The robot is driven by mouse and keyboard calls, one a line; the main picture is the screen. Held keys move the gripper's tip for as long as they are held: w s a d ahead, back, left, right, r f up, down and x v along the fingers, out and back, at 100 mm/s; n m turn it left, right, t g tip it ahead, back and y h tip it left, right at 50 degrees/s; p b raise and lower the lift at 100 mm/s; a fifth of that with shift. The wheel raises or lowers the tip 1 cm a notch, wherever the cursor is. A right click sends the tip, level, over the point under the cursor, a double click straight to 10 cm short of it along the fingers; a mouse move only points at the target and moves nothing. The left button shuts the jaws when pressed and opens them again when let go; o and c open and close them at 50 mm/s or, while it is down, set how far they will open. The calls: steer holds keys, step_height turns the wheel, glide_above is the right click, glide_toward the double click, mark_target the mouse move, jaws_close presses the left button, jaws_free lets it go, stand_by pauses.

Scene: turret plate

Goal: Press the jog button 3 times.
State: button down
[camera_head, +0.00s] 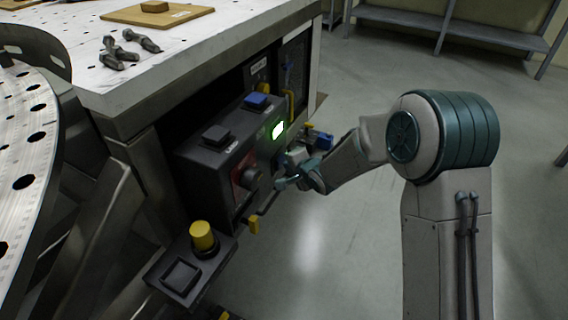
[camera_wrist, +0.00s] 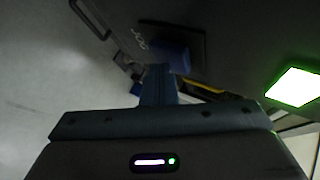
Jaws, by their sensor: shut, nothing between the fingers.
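The jog button is a blue block (camera_wrist: 172,57) on a dark square mount, with a "JOG" label beside it, in the wrist view. My gripper (camera_wrist: 158,72) is shut and empty, its fingertips overlapping the near edge of the button in that view. I cannot tell whether they touch it or whether the button is pushed in. In the head view my gripper (camera_head: 291,163) is at the front face of the dark control box (camera_head: 215,170), below a lit green panel (camera_head: 278,130). It hides that part of the face, so the jog button cannot be made out there.
The box also carries a dark button (camera_head: 216,135), a blue button (camera_head: 256,100) and a round knob (camera_head: 251,177) on red. A yellow button (camera_head: 203,236) stands on a lower box. A perforated table (camera_head: 170,80) is above.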

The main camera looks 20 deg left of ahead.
steer(key=shift+d, duration=0.1)
steer(key=shift+s+d+p, duration=0.1)
steer(key=shift+d+p, duration=0.25)
steer(key=shift+d, duration=0.6)
steer(key=shift+s+d+p, duration=0.2)
steer(key=shift+d+p, duration=0.75)
steer(key=shift+d, duration=1.55)
steer(key=shift+r, duration=0.1)
